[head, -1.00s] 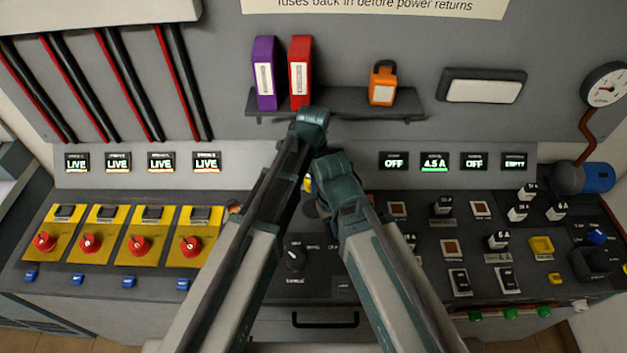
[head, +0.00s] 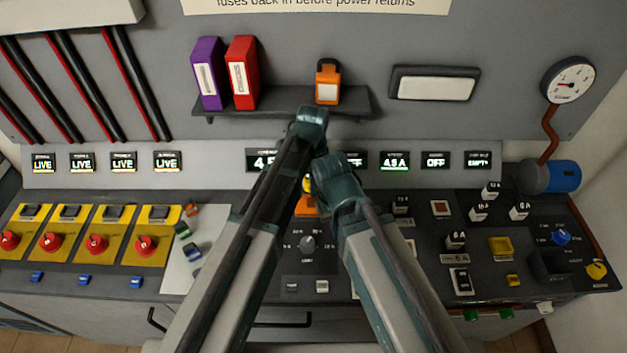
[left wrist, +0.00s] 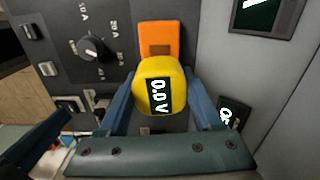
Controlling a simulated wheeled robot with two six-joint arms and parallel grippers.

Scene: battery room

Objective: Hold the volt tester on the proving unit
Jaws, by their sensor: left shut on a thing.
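The yellow volt tester (left wrist: 160,84), its screen reading 0.0 V, is between the blue fingers of my left gripper (left wrist: 158,98), which is shut on it. Just beyond its far end is an orange block with a brown patch, which looks like the proving unit (left wrist: 160,38). I cannot tell whether they touch. In the head view, a little of the orange unit (head: 305,209) and the yellow tester (head: 308,184) shows between my two arms, which hide most of both. My right gripper's fingers cannot be made out.
A rotary dial (head: 307,243) sits just below the orange unit. Red rotary switches on yellow plates (head: 97,243) are at left, small fuse blocks (head: 456,240) at right. A shelf (head: 285,104) holds purple and red binders and an orange padlock-shaped thing (head: 327,82). Displays line the sloped strip.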

